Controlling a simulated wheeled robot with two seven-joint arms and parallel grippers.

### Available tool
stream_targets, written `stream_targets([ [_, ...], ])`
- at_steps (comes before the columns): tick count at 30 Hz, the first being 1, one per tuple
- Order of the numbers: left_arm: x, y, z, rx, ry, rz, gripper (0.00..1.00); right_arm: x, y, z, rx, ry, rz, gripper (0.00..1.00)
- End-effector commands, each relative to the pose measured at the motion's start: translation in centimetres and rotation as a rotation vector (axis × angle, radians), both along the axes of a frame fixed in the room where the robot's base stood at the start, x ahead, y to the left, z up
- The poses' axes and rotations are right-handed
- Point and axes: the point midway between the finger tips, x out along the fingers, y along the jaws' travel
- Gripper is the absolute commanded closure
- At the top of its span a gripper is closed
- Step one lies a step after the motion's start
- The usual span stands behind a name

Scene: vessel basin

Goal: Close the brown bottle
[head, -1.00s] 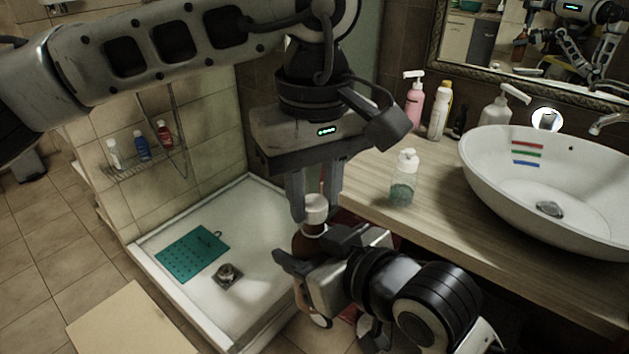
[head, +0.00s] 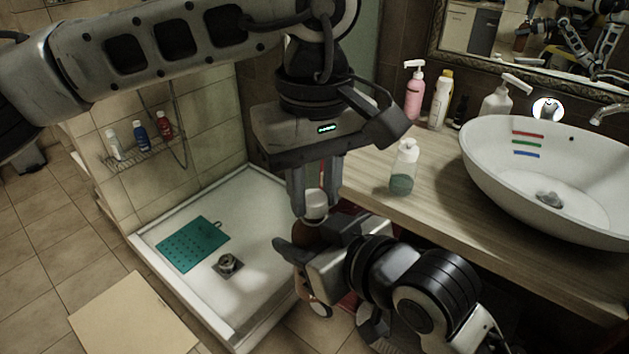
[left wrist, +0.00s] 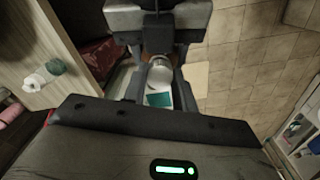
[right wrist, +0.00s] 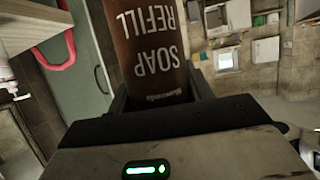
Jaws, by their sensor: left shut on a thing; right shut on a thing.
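The brown bottle (head: 307,231) is held in front of me at the counter's near edge, mostly hidden by my right gripper. In the right wrist view its brown body (right wrist: 150,45) bears the words "SOAP REFILL", upside down. My right gripper (head: 298,250) is shut on this body. My left gripper (head: 316,203), pointing down from above, is shut on the white cap (head: 316,207). The cap also shows between the fingers in the left wrist view (left wrist: 160,72). The cap is directly above the bottle's top; whether it is seated on the neck I cannot tell.
Pink (head: 414,95) and white (head: 440,100) bottles stand behind. The shower tray (head: 262,200) with a green mat (head: 193,243) lies left and below.

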Motion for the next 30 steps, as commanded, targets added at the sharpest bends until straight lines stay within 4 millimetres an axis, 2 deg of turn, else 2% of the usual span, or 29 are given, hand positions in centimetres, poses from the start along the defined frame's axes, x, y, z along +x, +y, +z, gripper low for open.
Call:
stream_targets([
  [5,-0.01,0.02,-0.39,0.0,0.001,0.0,0.93,0.01,0.01,0.07,0.001,-0.002,0.0,0.91],
  [6,-0.01,0.02,-0.4,0.0,0.0,0.0,0.93,0.01,0.01,0.07,0.001,-0.002,0.0,1.0],
  [8,-0.01,0.0,-0.4,0.0,0.001,-0.019,0.93,0.01,0.01,0.07,0.001,-0.002,0.0,1.0],
  [15,-0.01,0.04,-0.39,0.0,-0.001,-0.27,0.93,0.0,0.0,0.06,0.001,-0.002,0.0,1.0],
  [23,0.0,0.04,-0.37,0.001,-0.001,-0.285,0.93,-0.01,0.01,0.05,0.001,-0.001,0.0,1.0],
  [24,0.0,0.04,-0.37,0.001,-0.001,-0.285,0.67,-0.01,0.01,0.05,0.001,-0.001,0.0,1.0],
  [26,0.0,0.04,-0.37,0.001,-0.001,-0.285,0.51,-0.01,0.01,0.05,0.001,-0.001,0.0,1.0],
  [30,-0.01,0.04,-0.37,0.0,0.0,-0.284,0.51,0.0,0.0,0.05,0.001,-0.001,0.0,1.0],
])
